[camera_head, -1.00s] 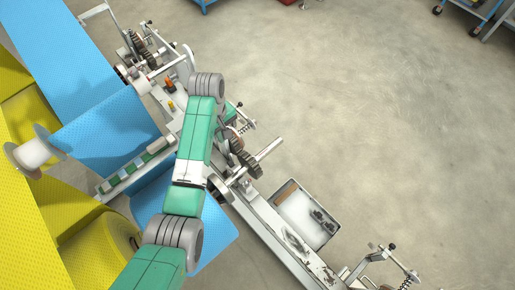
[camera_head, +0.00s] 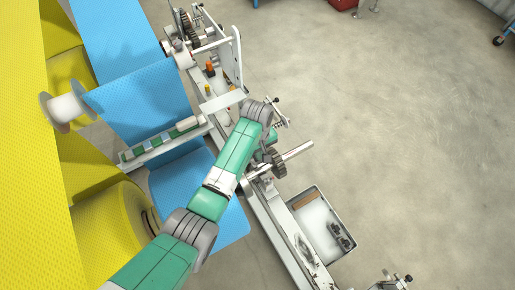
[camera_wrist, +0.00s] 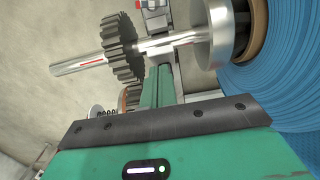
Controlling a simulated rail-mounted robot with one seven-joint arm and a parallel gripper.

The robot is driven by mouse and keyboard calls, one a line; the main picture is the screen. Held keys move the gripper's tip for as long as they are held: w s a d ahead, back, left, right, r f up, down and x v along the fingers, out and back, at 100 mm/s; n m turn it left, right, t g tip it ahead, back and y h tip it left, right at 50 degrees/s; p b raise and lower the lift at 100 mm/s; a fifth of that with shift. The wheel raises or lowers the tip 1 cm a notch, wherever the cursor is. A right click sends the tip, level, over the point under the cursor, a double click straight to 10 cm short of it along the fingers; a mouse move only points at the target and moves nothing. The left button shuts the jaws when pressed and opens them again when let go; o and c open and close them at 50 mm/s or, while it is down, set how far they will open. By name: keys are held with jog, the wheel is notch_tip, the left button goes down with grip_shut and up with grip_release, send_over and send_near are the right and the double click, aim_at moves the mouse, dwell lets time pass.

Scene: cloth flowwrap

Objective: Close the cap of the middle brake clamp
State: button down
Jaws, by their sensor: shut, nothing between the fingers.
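My gripper (camera_wrist: 157,78) shows in the wrist view as two narrow green fingers lying side by side, shut and empty, beyond the dark bar of its body. The fingers point up to a steel shaft (camera_wrist: 72,65) that carries a dark gear (camera_wrist: 122,47). A blue roll (camera_wrist: 285,85) is on the right end of this shaft. In the head view the shaft (camera_head: 298,151) and gear (camera_head: 279,163) stick out right of my arm's end. The middle brake clamp and its cap cannot be made out clearly; my arm hides part of that area.
A grey tray (camera_head: 347,238) with small parts lies right of the machine rail (camera_head: 270,222). Blue cloth (camera_head: 150,97) and a yellow roll (camera_head: 100,228) are to the left. An upright white frame (camera_head: 231,55) stands above my arm. The floor (camera_head: 410,110) to the right is free.

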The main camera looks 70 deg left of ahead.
dwell(0.3)
jog(key=shift+d+y+p, duration=0.2)
jog(key=shift+y+p, duration=0.1)
jog(key=shift+p, duration=0.2)
jog(key=shift+d, duration=0.15)
